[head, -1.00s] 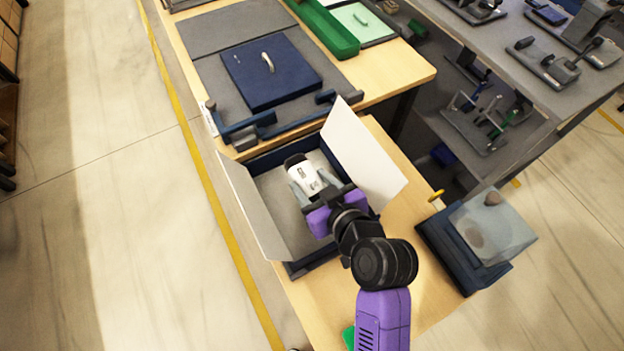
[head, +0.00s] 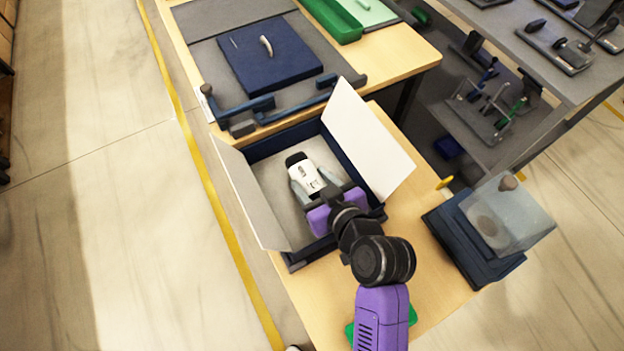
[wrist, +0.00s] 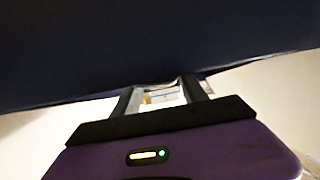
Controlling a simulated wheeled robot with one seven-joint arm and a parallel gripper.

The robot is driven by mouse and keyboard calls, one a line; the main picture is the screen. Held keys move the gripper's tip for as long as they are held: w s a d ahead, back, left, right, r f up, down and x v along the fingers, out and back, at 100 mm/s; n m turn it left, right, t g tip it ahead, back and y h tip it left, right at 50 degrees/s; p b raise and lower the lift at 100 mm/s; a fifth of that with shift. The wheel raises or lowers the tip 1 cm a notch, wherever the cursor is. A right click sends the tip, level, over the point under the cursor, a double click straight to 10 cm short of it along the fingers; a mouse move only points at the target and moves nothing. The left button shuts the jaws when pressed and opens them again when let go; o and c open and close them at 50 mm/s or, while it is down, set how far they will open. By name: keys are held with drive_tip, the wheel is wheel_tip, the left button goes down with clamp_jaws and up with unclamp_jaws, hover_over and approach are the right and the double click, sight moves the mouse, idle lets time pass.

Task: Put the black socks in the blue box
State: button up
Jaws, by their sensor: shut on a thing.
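The blue box (head: 268,148) is dark navy with a grey inside and stands open on the wooden table, its pale flaps spread. My gripper (head: 304,183) is over the box's inside, shut on the black socks (head: 294,158). They show a black end and a white printed band. I cannot tell whether the socks touch the box floor. In the wrist view, the white band (wrist: 162,97) shows between my fingers, and a dark surface fills the top. Most of the socks are hidden by the band and fingers.
A pale flap (head: 365,140) rises on the box's right and another (head: 250,195) on its left. A navy board with a handle (head: 270,62) lies beyond. A clear-topped dark case (head: 480,235) stands at right, near grey shelving (head: 555,95).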

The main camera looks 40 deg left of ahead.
idle(0.3)
drive_tip(key=o, duration=2)
drive_tip(key=shift+r, duration=0.2)
drive_tip(key=shift+r+p, duration=2.95)
drive_tip(key=shift+r, duration=0.45)
drive_tip(key=shift+d, duration=0.1)
